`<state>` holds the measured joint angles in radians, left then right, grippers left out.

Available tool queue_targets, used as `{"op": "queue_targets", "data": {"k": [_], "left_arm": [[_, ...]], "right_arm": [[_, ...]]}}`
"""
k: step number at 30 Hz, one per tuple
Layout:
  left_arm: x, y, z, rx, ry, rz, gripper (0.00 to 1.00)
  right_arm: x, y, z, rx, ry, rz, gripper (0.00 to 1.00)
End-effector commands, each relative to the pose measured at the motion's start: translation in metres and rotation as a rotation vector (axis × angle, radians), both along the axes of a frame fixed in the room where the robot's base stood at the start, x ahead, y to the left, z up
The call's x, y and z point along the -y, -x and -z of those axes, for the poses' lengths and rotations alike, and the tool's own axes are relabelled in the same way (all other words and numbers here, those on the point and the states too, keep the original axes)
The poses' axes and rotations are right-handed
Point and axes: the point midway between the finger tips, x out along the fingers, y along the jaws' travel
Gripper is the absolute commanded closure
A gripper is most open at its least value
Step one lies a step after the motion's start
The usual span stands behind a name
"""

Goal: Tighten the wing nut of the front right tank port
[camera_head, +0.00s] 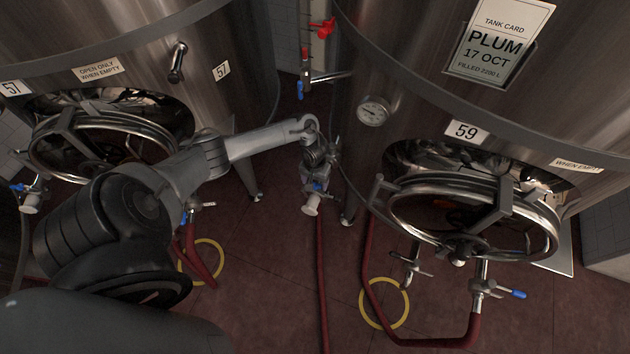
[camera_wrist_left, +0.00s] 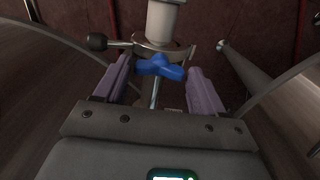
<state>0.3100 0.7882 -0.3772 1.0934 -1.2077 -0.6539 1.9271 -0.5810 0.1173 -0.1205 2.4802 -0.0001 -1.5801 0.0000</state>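My left gripper (camera_head: 317,172) reaches down to a port fitting (camera_head: 312,203) between the two tanks, beside tank 59. In the left wrist view my left gripper (camera_wrist_left: 160,66) has its purple fingers spread apart. A blue wing nut (camera_wrist_left: 161,67) lies between them on a metal bolt at a clamp ring, with visible gaps to both fingers. The wing nut also shows as a small blue patch (camera_head: 319,187) just below the gripper in the head view. A pale pipe end (camera_wrist_left: 163,22) rises behind the clamp. My right gripper is not in view.
Tank 59 (camera_head: 400,75) stands at the right, with a round hatch (camera_head: 470,222) and a blue-handled valve (camera_head: 487,291) below. Tank 57 (camera_head: 130,40) is at the left. Red hoses (camera_head: 321,270) and yellow rings (camera_head: 384,303) lie on the floor.

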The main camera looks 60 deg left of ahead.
Motion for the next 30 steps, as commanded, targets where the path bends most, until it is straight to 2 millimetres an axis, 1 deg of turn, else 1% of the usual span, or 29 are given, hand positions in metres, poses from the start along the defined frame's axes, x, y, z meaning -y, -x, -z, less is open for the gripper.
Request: {"op": "queue_targets", "data": {"k": [1, 7, 14, 20, 26, 30], "left_arm": [[0.000, 0.000, 0.000, 0.000, 0.000, 0.000, 0.39], [0.000, 0.000, 0.000, 0.000, 0.000, 0.000, 0.69], [0.000, 0.000, -0.001, -0.001, 0.001, 0.018, 0.69], [0.000, 0.001, -0.002, -0.003, 0.001, 0.093, 0.69], [0.001, 0.001, -0.002, -0.002, 0.000, 0.237, 0.69], [0.001, 0.001, -0.002, -0.002, 0.001, 0.368, 0.69]], "right_arm": [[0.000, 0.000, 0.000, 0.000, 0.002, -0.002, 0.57], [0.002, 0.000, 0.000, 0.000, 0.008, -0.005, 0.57], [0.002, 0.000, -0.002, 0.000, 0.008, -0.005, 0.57], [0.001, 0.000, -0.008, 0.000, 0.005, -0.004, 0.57], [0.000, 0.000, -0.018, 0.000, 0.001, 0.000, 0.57], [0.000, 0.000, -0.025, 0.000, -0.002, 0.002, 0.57]]}}
